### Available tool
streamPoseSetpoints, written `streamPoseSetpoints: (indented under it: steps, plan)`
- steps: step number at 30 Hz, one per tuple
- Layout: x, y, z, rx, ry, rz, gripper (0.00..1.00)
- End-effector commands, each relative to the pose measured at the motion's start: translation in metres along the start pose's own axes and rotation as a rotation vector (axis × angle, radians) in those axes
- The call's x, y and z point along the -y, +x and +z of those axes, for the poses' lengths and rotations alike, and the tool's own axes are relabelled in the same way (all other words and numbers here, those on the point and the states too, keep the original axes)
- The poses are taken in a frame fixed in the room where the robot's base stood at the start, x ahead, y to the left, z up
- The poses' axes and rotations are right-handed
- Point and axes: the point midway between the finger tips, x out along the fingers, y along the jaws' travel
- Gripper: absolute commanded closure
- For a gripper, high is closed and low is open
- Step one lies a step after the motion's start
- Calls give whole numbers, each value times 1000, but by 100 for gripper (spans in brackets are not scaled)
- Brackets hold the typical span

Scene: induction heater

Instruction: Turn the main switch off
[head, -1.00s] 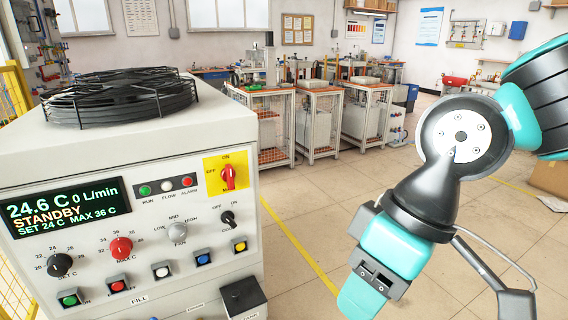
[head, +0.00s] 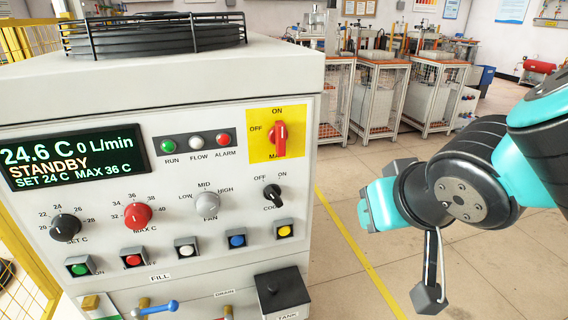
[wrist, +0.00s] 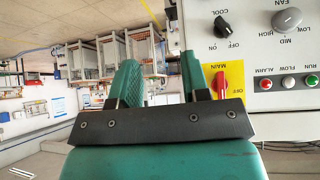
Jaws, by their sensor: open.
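The main switch (head: 280,138) is a red handle on a yellow plate at the upper right of the heater's front panel. Its handle stands upright, in line with the ON mark above it; OFF is at its left. In the wrist view, which is upside down, the red handle (wrist: 221,84) shows just right of the right finger, partly hidden. My gripper (head: 366,212) is to the right of the panel in the head view, apart from the switch. In the wrist view my gripper (wrist: 161,74) is open, with nothing between its fingers.
The display (head: 72,158) reads STANDBY, 24.6 C, 0 L/min. A black COOL knob (head: 273,196) and a grey fan knob (head: 207,206) sit below the switch.

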Motion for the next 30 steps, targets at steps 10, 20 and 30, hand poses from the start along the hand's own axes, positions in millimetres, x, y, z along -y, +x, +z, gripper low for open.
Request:
streamPoseSetpoints:
  steps: [10,20,30]
  plan:
    - [75,-10,-35,-763,-21,-88,57]
    - [90,-27,-57,-876,-35,-128,57]
    - [94,-3,-88,-872,-37,-126,57]
